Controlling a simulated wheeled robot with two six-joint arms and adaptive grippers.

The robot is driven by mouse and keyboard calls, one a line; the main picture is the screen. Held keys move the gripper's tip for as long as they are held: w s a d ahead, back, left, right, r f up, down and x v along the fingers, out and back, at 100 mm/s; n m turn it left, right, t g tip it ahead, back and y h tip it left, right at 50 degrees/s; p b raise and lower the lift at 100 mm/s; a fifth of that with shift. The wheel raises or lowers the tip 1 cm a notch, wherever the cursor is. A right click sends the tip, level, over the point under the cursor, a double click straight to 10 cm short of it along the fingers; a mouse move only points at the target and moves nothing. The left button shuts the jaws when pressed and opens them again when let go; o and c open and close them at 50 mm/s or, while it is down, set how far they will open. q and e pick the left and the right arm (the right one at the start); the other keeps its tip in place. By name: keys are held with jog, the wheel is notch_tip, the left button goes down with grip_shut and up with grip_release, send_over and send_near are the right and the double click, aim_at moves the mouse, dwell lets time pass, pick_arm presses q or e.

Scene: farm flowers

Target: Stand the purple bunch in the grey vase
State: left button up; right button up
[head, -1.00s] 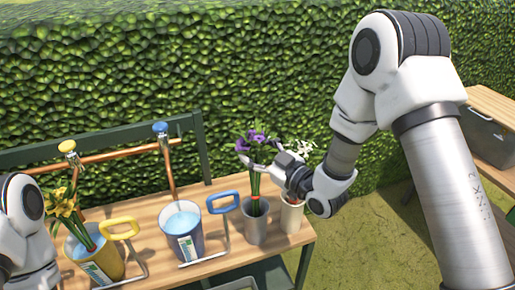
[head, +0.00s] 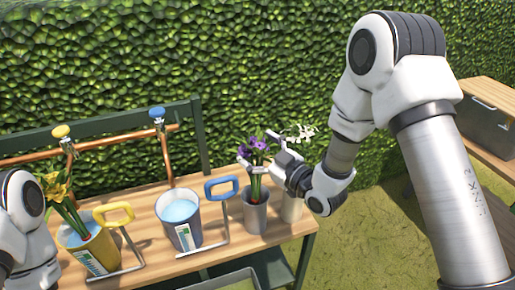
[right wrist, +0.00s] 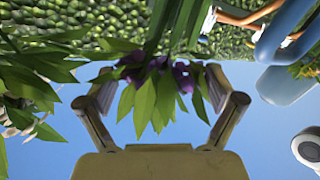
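The purple bunch (head: 255,145) stands in the grey vase (head: 255,214) on the wooden bench, its green stems going down inside the rim. My right gripper (head: 262,168) is at the stems, above the vase rim. In the right wrist view, the right gripper's fingers (right wrist: 160,88) are spread wide apart, with purple flowers (right wrist: 160,72) and green leaves showing between and beyond them. I see no firm contact with the stems. Only part of my left arm shows at the left edge of the head view; its gripper is out of sight.
A pale vase (head: 291,207) with white flowers (head: 292,134) stands close right of the grey vase. A blue-handled bucket (head: 182,231) of water and a yellow bucket (head: 88,248) with yellow flowers stand to the left. Copper pipes and a hedge are behind.

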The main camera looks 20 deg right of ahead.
jog(key=v, duration=0.7)
jog(key=shift+s+d, duration=0.2)
jog(key=shift+s, duration=0.05)
jog(key=shift+a, duration=0.1)
dwell(0.6)
